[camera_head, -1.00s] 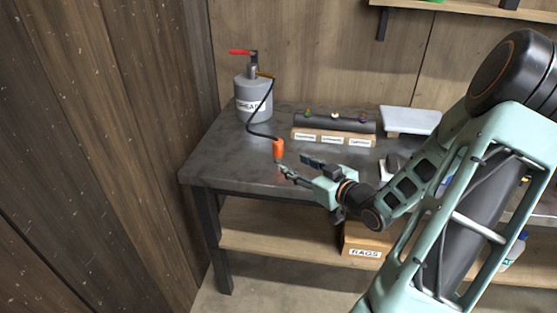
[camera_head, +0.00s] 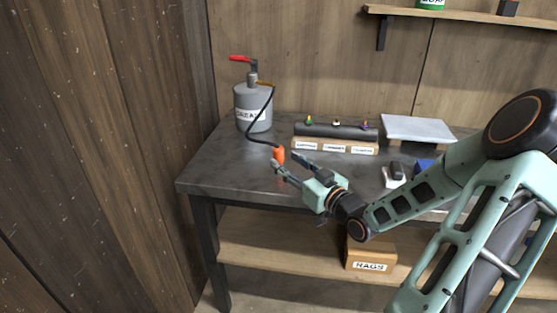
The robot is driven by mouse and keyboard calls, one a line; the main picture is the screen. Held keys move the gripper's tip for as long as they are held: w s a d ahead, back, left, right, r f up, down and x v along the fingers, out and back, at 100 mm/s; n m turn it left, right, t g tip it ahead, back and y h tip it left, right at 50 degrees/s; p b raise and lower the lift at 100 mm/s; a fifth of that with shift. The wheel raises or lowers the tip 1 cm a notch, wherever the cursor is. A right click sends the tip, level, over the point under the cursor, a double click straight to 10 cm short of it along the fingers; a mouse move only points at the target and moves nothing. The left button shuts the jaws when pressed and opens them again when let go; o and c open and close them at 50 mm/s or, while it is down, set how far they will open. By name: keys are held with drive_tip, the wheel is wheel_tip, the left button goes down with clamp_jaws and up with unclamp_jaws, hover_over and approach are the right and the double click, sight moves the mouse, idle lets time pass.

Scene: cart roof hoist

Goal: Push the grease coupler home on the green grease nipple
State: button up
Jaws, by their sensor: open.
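The orange grease coupler (camera_head: 279,155) stands on the bench near its left end, on the end of a black hose (camera_head: 268,105) from the grey grease pump (camera_head: 252,105) with a red handle. My gripper (camera_head: 287,164) is open, its fingertips close to the coupler, one finger partly in front of it; I cannot tell whether they touch. The green grease nipple (camera_head: 309,120) is at the left of a dark bar (camera_head: 335,132) at the back of the bench. Two more nipples, a yellow-looking one (camera_head: 337,122) and a purple one (camera_head: 365,125), sit to its right.
The workbench (camera_head: 225,175) has free room at its front left. A labelled wooden strip (camera_head: 320,147) fronts the bar. A pale tray (camera_head: 415,128), a small dark-and-white object (camera_head: 395,173) and a blue object (camera_head: 424,166) lie to the right. A rags box (camera_head: 370,256) sits on the lower shelf.

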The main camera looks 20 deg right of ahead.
sight(281, 159)
drive_tip(key=shift+w+a+f, duration=0.1)
drive_tip(key=shift+w+a, duration=0.1)
drive_tip(key=shift+w, duration=0.55)
drive_tip(key=shift+w+a, duration=0.2)
drive_tip(key=shift+w, duration=0.55)
drive_tip(key=shift+c, duration=0.5)
clamp_jaws()
